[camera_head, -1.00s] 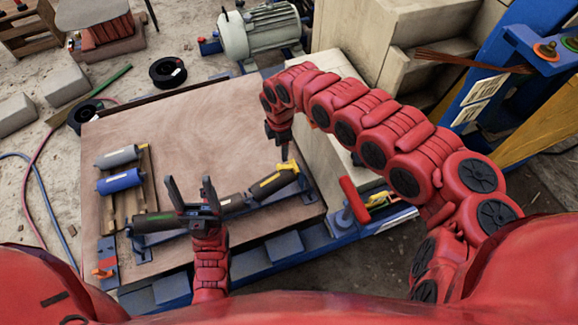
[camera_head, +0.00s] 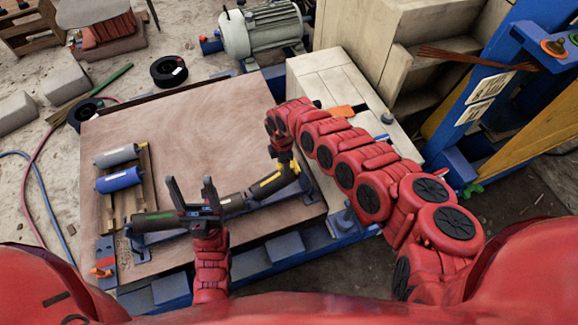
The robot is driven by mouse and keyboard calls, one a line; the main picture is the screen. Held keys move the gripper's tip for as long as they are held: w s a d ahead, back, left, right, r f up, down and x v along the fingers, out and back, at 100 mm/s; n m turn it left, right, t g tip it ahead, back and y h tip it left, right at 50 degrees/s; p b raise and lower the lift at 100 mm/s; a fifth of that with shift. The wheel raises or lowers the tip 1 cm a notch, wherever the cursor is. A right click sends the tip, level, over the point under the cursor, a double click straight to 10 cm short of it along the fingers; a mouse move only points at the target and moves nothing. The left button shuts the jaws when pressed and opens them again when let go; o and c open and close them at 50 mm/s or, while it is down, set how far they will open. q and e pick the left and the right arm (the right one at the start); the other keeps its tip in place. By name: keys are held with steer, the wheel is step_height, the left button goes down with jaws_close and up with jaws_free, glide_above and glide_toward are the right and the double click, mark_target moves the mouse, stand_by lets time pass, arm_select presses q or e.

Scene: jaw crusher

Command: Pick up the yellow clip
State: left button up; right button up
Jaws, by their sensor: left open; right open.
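A small yellow piece (camera_head: 296,167), which looks like the yellow clip, shows at the right end of a dark cylinder with a yellow band (camera_head: 268,184), on the wooden board. My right gripper (camera_head: 284,160) points down right beside it and partly covers it. Its jaws are open, but its fingertips are hard to make out. I cannot tell whether it touches the clip. My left gripper (camera_head: 190,190) is open and empty, with its fingers pointing up over the row of dark cylinders. A green-marked cylinder (camera_head: 155,221) lies left of it.
The wooden board (camera_head: 190,125) is clear behind the cylinders. A grey cylinder (camera_head: 117,155) and a blue cylinder (camera_head: 119,180) lie on a small rack at the left. A motor (camera_head: 262,32) stands behind. A pale block (camera_head: 325,75) with an orange piece (camera_head: 341,111) stands at the right.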

jaws_close()
steer(key=shift+r, duration=0.1)
stand_by(0.3)
